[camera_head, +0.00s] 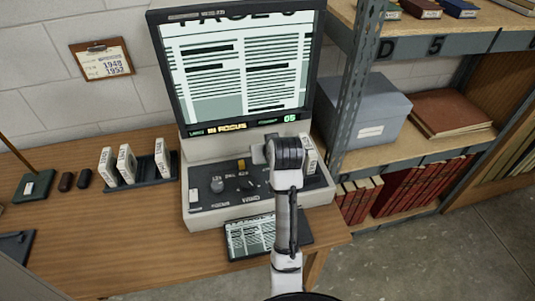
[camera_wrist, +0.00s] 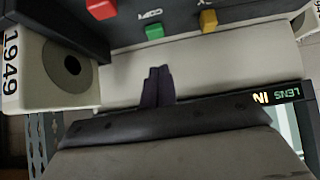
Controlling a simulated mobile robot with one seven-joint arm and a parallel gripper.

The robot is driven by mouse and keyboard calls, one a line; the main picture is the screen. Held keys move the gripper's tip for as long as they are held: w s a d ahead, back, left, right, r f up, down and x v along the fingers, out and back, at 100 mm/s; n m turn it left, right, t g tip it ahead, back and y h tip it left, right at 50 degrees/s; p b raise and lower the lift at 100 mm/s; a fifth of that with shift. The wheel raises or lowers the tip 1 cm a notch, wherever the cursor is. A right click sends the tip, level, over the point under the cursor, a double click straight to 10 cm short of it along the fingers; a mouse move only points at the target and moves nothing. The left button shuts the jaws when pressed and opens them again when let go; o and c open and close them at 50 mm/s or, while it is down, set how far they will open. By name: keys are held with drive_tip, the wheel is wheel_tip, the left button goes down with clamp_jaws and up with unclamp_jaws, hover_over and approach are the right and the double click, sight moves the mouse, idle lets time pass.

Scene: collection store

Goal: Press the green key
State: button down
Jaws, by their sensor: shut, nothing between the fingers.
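The green key (camera_wrist: 154,31) shows in the wrist view on the dark control panel (camera_wrist: 180,30) of a film reader, between a red key (camera_wrist: 101,8) and a yellow key (camera_wrist: 208,20). My gripper (camera_wrist: 158,72) is shut and empty. Its dark fingertips show below the green key in that picture, over the pale housing, apart from the key in the picture; their height above the housing I cannot tell. In the head view my arm reaches over the reader's right side and hides the green key. The yellow key (camera_head: 241,164) shows left of the arm.
The reader's lit screen (camera_head: 240,70) stands behind the panel. A box marked 1949 (camera_wrist: 40,65) stands close beside the fingers in the wrist view. A flat tablet-like display (camera_head: 250,238) lies before the reader. Shelves (camera_head: 400,150) stand at right.

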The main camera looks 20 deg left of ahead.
drive_tip(key=v, duration=0.7)
drive_tip(key=shift+b, duration=0.45)
drive_tip(key=shift+d, duration=0.1)
